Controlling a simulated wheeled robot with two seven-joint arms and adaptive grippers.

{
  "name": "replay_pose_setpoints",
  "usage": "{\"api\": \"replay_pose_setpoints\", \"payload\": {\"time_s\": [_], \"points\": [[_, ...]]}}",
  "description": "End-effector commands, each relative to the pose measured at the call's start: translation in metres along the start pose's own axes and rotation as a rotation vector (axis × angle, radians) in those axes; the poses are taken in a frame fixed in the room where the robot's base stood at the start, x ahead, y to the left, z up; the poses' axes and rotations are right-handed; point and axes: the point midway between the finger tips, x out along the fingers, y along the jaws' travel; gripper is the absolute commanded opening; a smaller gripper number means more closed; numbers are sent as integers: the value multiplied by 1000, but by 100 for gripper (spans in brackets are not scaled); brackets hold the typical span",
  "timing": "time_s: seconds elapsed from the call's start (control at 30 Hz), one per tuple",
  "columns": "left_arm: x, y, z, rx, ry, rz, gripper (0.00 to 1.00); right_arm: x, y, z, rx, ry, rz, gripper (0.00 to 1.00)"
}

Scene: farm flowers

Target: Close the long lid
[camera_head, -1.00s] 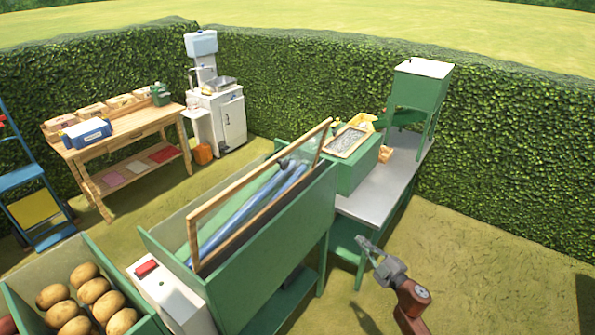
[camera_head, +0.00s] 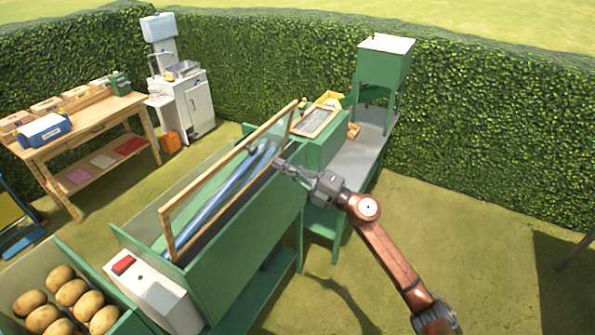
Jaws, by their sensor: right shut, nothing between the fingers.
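The long lid (camera_head: 218,184) is a glass pane in a wooden frame. It stands raised and tilted along the long green box (camera_head: 236,222), which has blue rolls (camera_head: 226,187) showing inside. My right gripper (camera_head: 282,166) is shut and empty. It is at the box's near long side, close to the lid's far right end; I cannot tell whether it touches. My left gripper is out of view.
A white unit with a red button (camera_head: 123,264) stands at the box's left end. A crate of potatoes (camera_head: 62,292) is at bottom left. A grey bench (camera_head: 362,160) with a green hopper (camera_head: 384,65) is behind right. Open grass lies right.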

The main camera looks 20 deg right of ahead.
Motion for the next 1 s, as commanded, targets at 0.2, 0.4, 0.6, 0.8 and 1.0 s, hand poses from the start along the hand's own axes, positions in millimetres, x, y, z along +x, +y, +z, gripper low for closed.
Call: {"api": "replay_pose_setpoints", "payload": {"time_s": [0.2,0.4,0.6,0.8,1.0], "points": [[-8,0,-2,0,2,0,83,38,2,0,2,0,2,0],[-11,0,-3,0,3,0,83,53,0,0,3,0,1,0],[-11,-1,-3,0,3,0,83,55,-1,0,2,0,0,0],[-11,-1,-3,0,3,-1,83,55,-1,0,2,0,0,0],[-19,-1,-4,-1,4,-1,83,71,2,-5,7,13,2,0]]}}
